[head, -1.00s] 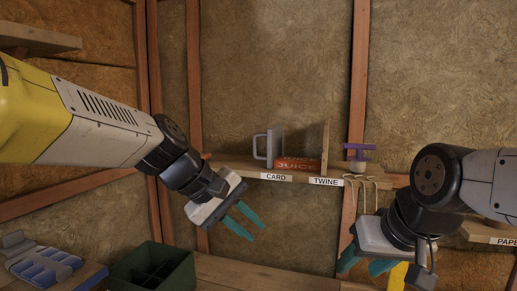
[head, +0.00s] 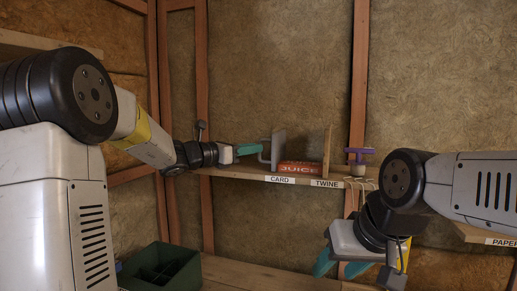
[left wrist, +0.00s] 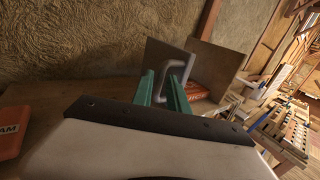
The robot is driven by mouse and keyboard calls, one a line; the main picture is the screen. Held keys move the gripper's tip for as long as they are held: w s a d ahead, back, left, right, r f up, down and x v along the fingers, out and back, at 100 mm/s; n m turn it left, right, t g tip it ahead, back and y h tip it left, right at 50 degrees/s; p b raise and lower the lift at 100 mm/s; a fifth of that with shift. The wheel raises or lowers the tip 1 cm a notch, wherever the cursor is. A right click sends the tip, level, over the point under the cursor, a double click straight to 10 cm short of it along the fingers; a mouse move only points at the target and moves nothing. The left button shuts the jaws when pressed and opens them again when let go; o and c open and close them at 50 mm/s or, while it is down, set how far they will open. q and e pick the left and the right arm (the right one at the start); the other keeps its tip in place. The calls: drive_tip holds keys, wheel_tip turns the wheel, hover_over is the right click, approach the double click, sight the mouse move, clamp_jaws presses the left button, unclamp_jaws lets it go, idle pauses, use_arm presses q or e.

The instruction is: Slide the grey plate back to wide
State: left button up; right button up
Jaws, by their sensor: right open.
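The grey plate (head: 279,146) stands upright on the shelf, with a grey loop handle (head: 264,154) on its left side. An orange JUICE box (head: 300,168) lies between it and an upright wooden board (head: 327,150). My left gripper (head: 261,149) is at the handle, pointing right. In the left wrist view its green fingers (left wrist: 162,85) are apart, with the handle (left wrist: 180,68) at and between their tips. The plate (left wrist: 166,56) is just beyond; I cannot tell whether the fingers touch the handle. My right gripper (head: 340,268) is open and empty, below the shelf at right.
The shelf edge bears CARD (head: 280,180) and TWINE (head: 326,184) labels. A purple-topped piece (head: 359,155) with hanging twine is at its right. A dark green divided crate (head: 180,275) is below left. An orange box (left wrist: 9,128) is left in the left wrist view.

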sight(259, 159)
use_arm(q)
drive_tip(key=shift+x, duration=1.6)
clamp_jaws()
